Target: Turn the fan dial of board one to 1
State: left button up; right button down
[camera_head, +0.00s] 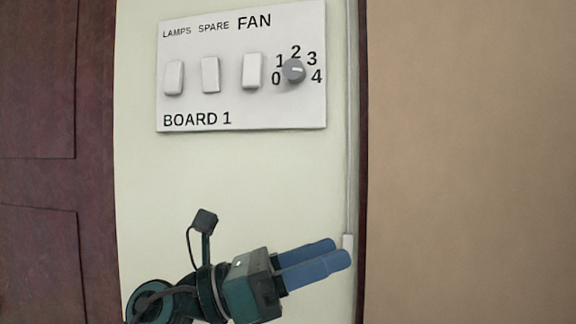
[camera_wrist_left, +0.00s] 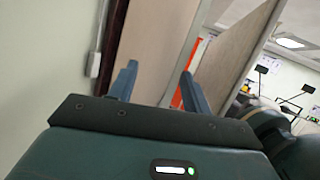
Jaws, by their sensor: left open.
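Board 1 (camera_head: 243,108) is a white panel on the pale wall, labelled LAMPS, SPARE and FAN, with three white rocker switches. The fan dial (camera_head: 294,71) is a round grey knob at the right of the board, ringed by the numbers 0 to 4. A light mark shows on the knob, but it is too small to say for sure which number it points at. My left gripper (camera_head: 318,263) is below the board, apart from it, with blue fingers pointing right. In the left wrist view its fingers (camera_wrist_left: 157,85) are apart with nothing between them. My right gripper is not in view.
A dark brown door (camera_head: 38,150) is at the left. A thin conduit (camera_head: 351,140) runs down the wall right of the board. A dark frame edge and a tan panel (camera_head: 470,160) fill the right. The wall between board and gripper is clear.

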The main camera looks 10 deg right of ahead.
pick_arm(q)
notch_tip(320, 180, up, 4)
jog(key=s+d+m+t+y+b, duration=0.1)
jog(key=s+d+m+t+y, duration=0.15)
jog(key=m+y, duration=0.4)
jog(key=m+t+y+b, duration=0.2)
jog(key=m+t+y, duration=0.55)
jog(key=t, duration=0.75)
send_near(290, 68)
jog(key=w+p, duration=0.1)
jog(key=w+d+n, duration=0.1)
jog(key=w+d+n+y+p, duration=0.1)
jog(key=shift+w+r+p, duration=0.3)
jog(key=shift+w+r, duration=0.05)
jog(key=p+x, duration=0.1)
jog(key=x, duration=0.2)
jog(key=shift+w+d, duration=0.1)
jog(key=shift+w, duration=0.2)
jog(key=shift+w+d+f, duration=0.15)
jog(key=shift+w, duration=0.3)
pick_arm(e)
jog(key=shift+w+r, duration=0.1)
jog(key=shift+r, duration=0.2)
